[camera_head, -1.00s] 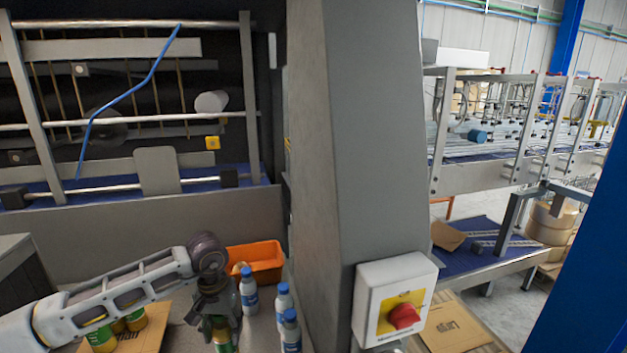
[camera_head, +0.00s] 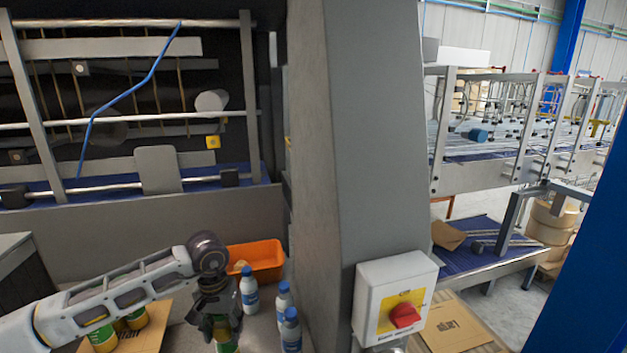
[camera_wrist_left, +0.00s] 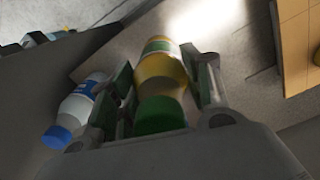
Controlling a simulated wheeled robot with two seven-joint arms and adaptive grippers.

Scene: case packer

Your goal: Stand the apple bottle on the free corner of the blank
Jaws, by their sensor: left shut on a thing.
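My left gripper (camera_head: 222,332) is shut on the apple bottle (camera_head: 226,343), low in the head view and partly cut off by the bottom edge. In the left wrist view, the apple bottle (camera_wrist_left: 161,72) has a yellow body, a pale label band and a green cap, and sits between the two fingers (camera_wrist_left: 165,92). The cardboard blank (camera_head: 152,335) lies left of the gripper, partly behind my left arm. Bottles with green and yellow colouring (camera_head: 103,338) stand on it. What looks like the blank's edge (camera_wrist_left: 293,50) shows at right in the wrist view. My right gripper is not in view.
Several white bottles with blue caps (camera_head: 284,300) stand right of the gripper; one (camera_wrist_left: 78,105) is close beside the fingers in the wrist view. An orange bin (camera_head: 262,258) is behind them. A grey machine column (camera_head: 365,150) with a red switch (camera_head: 404,316) rises at right.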

